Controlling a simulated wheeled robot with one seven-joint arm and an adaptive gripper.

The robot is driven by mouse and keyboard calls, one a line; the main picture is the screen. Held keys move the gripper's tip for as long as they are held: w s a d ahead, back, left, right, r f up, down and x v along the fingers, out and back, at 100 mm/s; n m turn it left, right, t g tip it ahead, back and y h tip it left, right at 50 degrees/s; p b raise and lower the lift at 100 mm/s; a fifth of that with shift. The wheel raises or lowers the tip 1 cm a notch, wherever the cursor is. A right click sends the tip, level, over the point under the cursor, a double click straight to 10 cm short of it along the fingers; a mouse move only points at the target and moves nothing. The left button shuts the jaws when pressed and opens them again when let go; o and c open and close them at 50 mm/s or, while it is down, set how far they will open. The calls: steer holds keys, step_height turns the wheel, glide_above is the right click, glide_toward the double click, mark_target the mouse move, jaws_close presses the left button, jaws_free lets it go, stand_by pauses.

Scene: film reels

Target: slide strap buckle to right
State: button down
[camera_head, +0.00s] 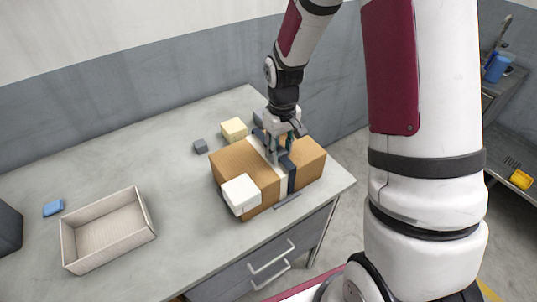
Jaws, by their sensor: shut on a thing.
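A brown box (235,166) with a pale band across its middle sits near the right end of the table. A dark strap (291,179) runs over the box top and down its front side. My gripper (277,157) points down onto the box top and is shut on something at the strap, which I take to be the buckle. The fingers mostly hide the buckle, so its exact shape cannot be told.
A white block (241,194) rests at the box's front left corner. A cream block (233,129) and a small grey block (200,146) stand behind the box. An empty beige tray (148,222) and a blue item (53,208) lie at left. The table (187,200) between is clear.

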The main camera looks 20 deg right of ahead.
steer(key=shift+w+d, duration=0.25)
steer(key=shift+d, duration=0.9)
steer(key=c, duration=1)
jaws_free()
steer(key=shift+c, duration=0.2)
steer(key=shift+r, duration=0.1)
step_height(320, 180, up, 12)
